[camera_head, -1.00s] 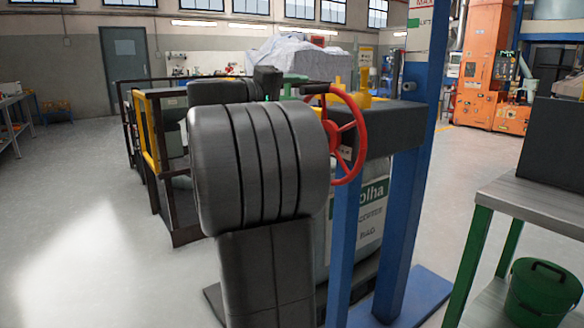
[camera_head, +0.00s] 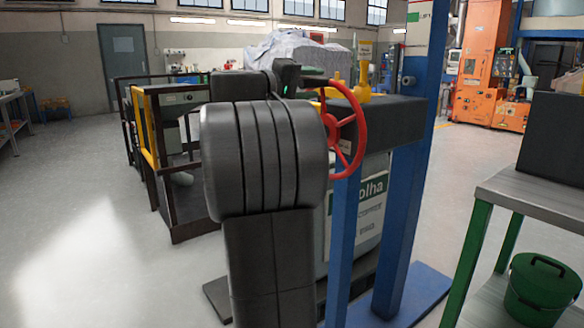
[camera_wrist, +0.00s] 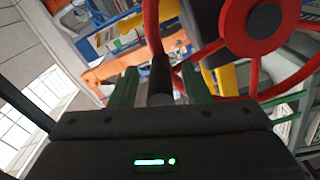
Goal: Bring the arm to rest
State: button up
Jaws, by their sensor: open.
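The red handwheel (camera_head: 359,140) is mounted on the side of a dark box-like beam on the blue frame. In the head view my arm covers its left part. In the wrist view the wheel's dark hub (camera_wrist: 262,18) and red spokes fill the upper right. A black handle (camera_wrist: 161,78) with a grey end hangs below the red rim. My gripper (camera_wrist: 159,72) has its two green fingers apart, one on each side of the handle in the picture. I see no contact between them. In the head view my arm hides the fingers.
The blue frame (camera_head: 398,215) stands right of my arm, with a labelled bag (camera_head: 358,215) behind it. A green-legged bench (camera_head: 535,195) with a green bucket (camera_head: 542,288) is at the right. A dark railing (camera_head: 178,215) stands behind at the left. The left floor is clear.

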jog(key=p+v, duration=0.3)
jog(key=v, duration=1)
jog(key=b+x, duration=0.3)
jog(key=x, duration=1)
jog(key=shift+d+f, duration=0.1)
jog(key=shift+d, duration=0.1)
jog(key=shift+w+d, duration=0.15)
jog(key=shift+w, duration=0.25)
jog(key=w+a+f+n+p, duration=0.7)
jog(key=w+f+n+p, duration=0.15)
jog(key=n+p, duration=0.3)
notch_tip(320, 180, down, 7)
jog(key=w+n+p, duration=0.1)
jog(key=n+p, duration=0.3)
jog(key=n, duration=0.2)
jog(key=shift+n, duration=0.25)
